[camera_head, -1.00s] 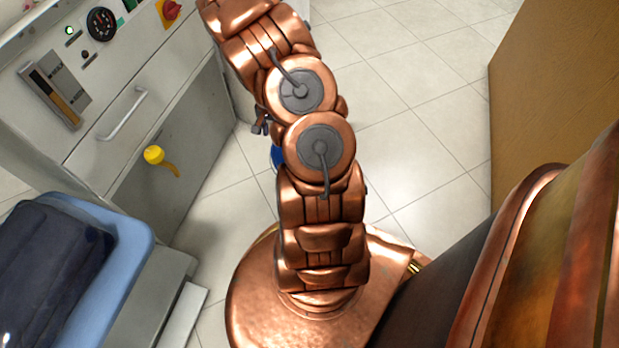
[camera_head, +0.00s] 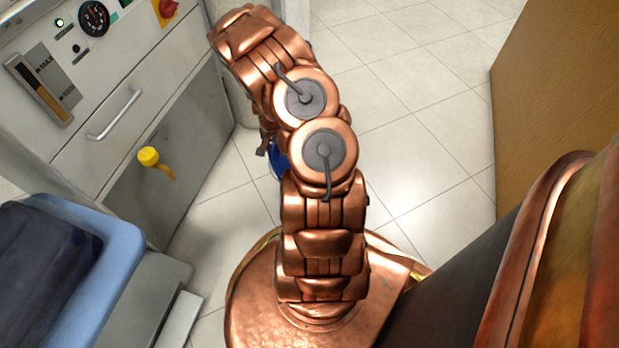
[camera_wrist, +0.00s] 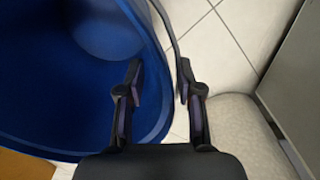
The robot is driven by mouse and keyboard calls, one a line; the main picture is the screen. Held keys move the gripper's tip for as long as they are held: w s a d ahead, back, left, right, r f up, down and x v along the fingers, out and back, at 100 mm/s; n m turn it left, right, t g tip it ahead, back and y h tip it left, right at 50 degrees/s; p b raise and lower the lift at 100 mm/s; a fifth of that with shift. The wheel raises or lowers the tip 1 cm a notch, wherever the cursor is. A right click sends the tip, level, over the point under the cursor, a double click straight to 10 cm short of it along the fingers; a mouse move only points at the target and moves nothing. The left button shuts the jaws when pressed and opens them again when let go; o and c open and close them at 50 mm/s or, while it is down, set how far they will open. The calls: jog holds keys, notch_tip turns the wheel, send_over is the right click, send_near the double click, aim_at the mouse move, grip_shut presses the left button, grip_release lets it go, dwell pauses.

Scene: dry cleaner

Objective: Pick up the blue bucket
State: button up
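The blue bucket (camera_wrist: 60,75) fills the left of the wrist view, its open mouth facing the camera. In the head view only a small blue part of the bucket (camera_head: 279,161) shows beside my arm, which hides the rest. My gripper (camera_wrist: 158,72) is open and empty in the wrist view. Its left finger lies over the bucket's inside and its right finger lies past the rim, so the rim runs between them. A thin dark handle strip (camera_wrist: 166,25) passes close to the right finger. I cannot tell whether either finger touches the bucket.
A grey machine (camera_head: 150,140) with a drawer handle and yellow spout stands left. A light blue tub (camera_head: 120,255) with dark cloth is at lower left. A brown panel (camera_head: 550,100) stands right. Tiled floor (camera_head: 415,120) is clear between.

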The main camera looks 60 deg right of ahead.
jog(key=shift+c, duration=0.2)
grip_shut()
dwell(0.6)
